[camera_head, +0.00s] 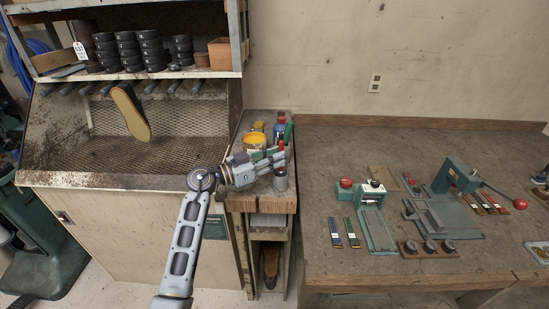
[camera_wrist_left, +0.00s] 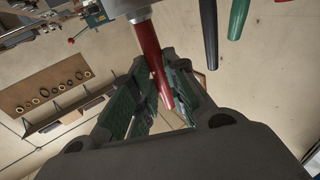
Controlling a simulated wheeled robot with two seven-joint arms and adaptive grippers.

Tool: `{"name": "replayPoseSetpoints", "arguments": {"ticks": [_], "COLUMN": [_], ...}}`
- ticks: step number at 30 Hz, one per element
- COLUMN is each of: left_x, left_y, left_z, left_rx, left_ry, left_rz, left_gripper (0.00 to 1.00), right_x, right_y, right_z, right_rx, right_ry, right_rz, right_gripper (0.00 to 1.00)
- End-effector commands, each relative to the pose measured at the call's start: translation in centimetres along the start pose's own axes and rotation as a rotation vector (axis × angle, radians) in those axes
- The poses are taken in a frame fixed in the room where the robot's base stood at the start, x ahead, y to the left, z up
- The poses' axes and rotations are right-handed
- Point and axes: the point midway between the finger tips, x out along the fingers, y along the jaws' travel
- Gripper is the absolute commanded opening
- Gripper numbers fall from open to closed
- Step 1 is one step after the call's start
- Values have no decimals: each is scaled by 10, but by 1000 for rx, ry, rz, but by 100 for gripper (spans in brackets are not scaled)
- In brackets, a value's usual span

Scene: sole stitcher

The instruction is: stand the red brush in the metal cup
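The red brush (camera_wrist_left: 151,55) shows in the left wrist view as a tapered red handle between my left gripper's fingers (camera_wrist_left: 152,75). The fingertips close in on both sides of the handle. A grey metal piece shows at the handle's wide end, at the top edge; I cannot tell if it is the cup. In the head view the metal cup (camera_head: 280,182) stands near the front of the narrow wooden bench, just below my left gripper (camera_head: 281,157). The fingers hide much of the brush there, so whether it sits inside the cup is unclear. My right gripper is out of view.
Green (camera_wrist_left: 238,18) and black (camera_wrist_left: 209,30) handles are close by in the wrist view. A yellow tub (camera_head: 254,141) stands behind the gripper on the narrow bench (camera_head: 262,202). The wide workbench (camera_head: 320,165) at right holds green machines; its back left is clear.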

Motion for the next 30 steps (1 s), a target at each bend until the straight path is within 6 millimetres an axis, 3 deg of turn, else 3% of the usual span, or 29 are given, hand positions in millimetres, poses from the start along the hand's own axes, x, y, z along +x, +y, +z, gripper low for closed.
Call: {"name": "replayPoseSetpoints", "arguments": {"ticks": [1,6,20,30], "left_x": [0,0,-4,-37], "left_y": [0,0,0,0], "left_z": [0,0,0,1], "left_rx": [0,0,0,0], "left_ry": [0,0,-1,-2], "left_rz": [0,0,-1,-1], "left_gripper": [21,41,41,41], "right_x": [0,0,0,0], "right_y": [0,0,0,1], "right_z": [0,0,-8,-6], "right_rx": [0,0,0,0], "right_ry": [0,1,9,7], "right_rz": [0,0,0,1], "right_gripper": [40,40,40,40]}}
